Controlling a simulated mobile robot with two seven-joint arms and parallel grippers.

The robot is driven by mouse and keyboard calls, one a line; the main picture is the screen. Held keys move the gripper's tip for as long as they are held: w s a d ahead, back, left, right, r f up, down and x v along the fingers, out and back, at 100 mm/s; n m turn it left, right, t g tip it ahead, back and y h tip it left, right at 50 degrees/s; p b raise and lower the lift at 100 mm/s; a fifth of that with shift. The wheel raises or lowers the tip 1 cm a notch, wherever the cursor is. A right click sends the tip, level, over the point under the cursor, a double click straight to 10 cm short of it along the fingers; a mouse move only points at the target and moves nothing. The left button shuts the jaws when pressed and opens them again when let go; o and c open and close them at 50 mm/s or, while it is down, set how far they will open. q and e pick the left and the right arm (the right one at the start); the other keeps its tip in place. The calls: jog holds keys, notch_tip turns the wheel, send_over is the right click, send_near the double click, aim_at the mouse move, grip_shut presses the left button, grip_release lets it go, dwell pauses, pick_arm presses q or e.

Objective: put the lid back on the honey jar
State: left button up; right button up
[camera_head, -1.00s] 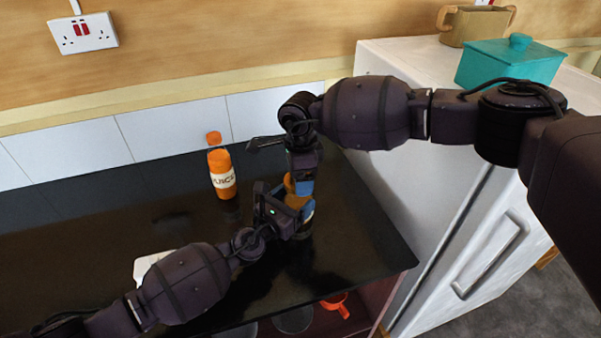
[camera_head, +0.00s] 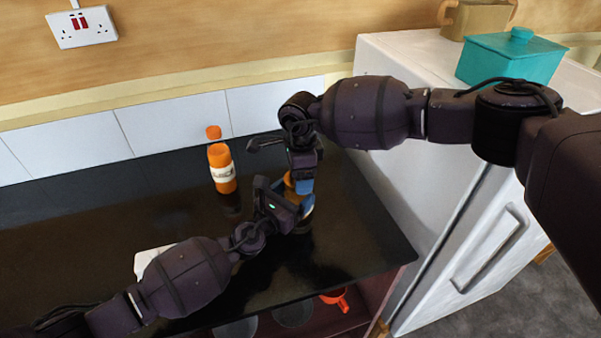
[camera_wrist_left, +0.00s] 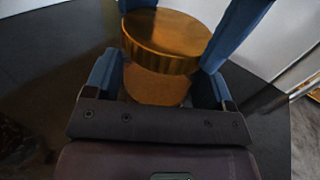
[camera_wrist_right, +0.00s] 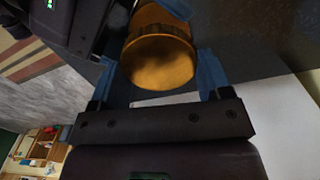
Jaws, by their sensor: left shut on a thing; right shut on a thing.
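The honey jar's gold lid (camera_wrist_left: 166,35) is between the blue fingers of my right gripper (camera_head: 299,186), which is shut on it. The right wrist view shows the lid's round flat top (camera_wrist_right: 160,62). The amber honey jar (camera_wrist_left: 155,86) is between the blue fingers of my left gripper (camera_head: 303,208), which is shut on it. The jar stands upright near the counter's right end, mostly hidden by my grippers in the head view. The lid is directly over the jar's top, lined up with it or nearly so. I cannot tell whether it is fully seated.
An orange-capped juice bottle (camera_head: 221,170) stands on the dark counter (camera_head: 120,212), left of my grippers. A white object (camera_head: 148,259) lies partly behind my left arm. A white fridge (camera_head: 440,200) with a teal pot (camera_head: 510,60) on top stands at the right.

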jog(key=shift+f, duration=0.45)
pick_arm(q)
jog(key=c, duration=0.5)
pick_arm(e)
jog(key=o, duration=0.6)
pick_arm(q)
jog(key=shift+o, duration=0.2)
pick_arm(e)
jog(key=shift+o, duration=1.4)
jog(key=shift+r, duration=0.1)
